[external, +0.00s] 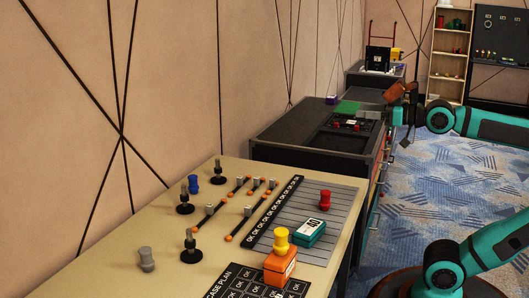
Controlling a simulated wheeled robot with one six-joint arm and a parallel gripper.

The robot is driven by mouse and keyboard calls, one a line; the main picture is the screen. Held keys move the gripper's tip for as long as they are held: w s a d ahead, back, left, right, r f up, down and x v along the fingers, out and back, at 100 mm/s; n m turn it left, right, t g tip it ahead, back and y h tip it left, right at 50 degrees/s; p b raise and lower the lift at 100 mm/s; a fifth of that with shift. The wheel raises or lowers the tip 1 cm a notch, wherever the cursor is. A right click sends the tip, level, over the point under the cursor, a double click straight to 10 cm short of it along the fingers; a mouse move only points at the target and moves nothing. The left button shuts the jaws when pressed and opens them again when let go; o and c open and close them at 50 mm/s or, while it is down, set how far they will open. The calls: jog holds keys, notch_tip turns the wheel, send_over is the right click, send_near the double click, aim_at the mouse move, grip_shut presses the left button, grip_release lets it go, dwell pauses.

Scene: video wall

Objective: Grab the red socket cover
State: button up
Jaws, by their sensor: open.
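My gripper (401,128) is at the upper right, at the end of the teal arm, beside the right edge of the dark workbench. It is open; its fingers are small and dark here. I see nothing clearly held between them. Small red pieces (364,126) sit in the recessed top of the dark workbench, to the left of my gripper and apart from it. A red knob-shaped piece (325,200) stands upright on the grey lined panel of the near table. I cannot tell which red thing is the socket cover.
The dark workbench (283,140) bears a green plate (347,107) and a purple block (331,100). The near tan table (130,215) holds levers, blue and grey knobs, a green box (310,233) and an orange block (280,267). Carpeted floor (430,175) is open at right.

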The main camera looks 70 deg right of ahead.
jog(key=n+g, duration=1)
jog(key=g, duration=0.7)
send_over(325, 201)
jog(key=d, duration=0.2)
notch_tip(325, 201, down, 28)
jog(key=shift+w+f, duration=0.1)
jog(key=shift+w+a+f, duration=0.1)
jog(key=shift+a+f, duration=0.05)
jog(key=shift+f, duration=2.85)
jog(key=c, duration=1)
